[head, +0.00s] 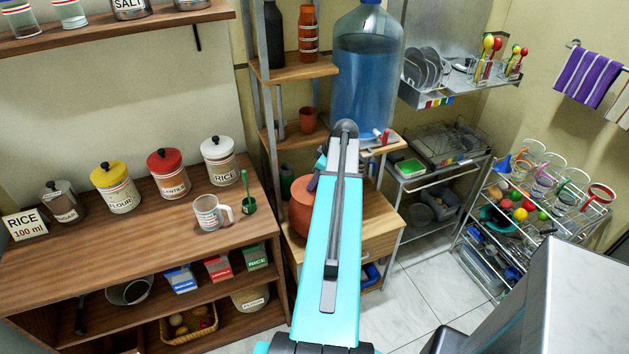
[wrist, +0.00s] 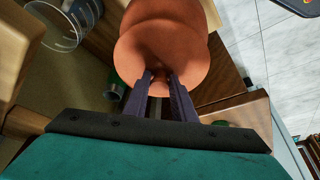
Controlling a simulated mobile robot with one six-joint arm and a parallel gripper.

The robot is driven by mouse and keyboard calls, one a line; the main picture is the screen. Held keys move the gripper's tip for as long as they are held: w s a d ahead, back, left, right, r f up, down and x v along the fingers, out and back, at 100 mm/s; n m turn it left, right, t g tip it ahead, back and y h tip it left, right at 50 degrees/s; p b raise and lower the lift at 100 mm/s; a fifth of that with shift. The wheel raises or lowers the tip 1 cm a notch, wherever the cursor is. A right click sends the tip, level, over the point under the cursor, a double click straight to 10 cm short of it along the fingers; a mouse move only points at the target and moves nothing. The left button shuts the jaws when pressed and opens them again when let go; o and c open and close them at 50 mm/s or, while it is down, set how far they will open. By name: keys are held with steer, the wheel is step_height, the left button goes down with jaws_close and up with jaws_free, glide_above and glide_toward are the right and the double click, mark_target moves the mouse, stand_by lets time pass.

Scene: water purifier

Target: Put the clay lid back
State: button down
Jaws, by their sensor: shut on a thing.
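The clay lid (wrist: 150,38) is an orange-brown disc with a small knob, in the upper middle of the wrist view. My gripper (wrist: 161,82) has its two dark fingers shut on the lid's knob. The rounded clay body of the pot (wrist: 195,12) shows just beyond the lid. I cannot tell whether the lid rests on its rim. In the head view the clay pot (head: 300,208) stands on the wooden cabinet, partly hidden behind my turquoise arm. The gripper (head: 316,178) shows only partly there, beside the arm, and the lid is hidden.
A large blue water bottle (head: 366,75) stands behind the arm. A shelf unit (head: 292,68) with a small clay cup (head: 307,120) rises behind the pot. Floor shows at lower right.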

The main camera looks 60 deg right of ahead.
steer(key=shift+f, duration=0.25)
steer(key=c, duration=1.4)
jaws_free()
steer(key=shift+s+r, duration=0.1)
steer(key=shift+r, duration=0.05)
steer(key=b+v, duration=0.3)
steer(key=v, duration=1)
steer(key=shift+r, duration=0.3)
steer(key=shift+s, duration=0.15)
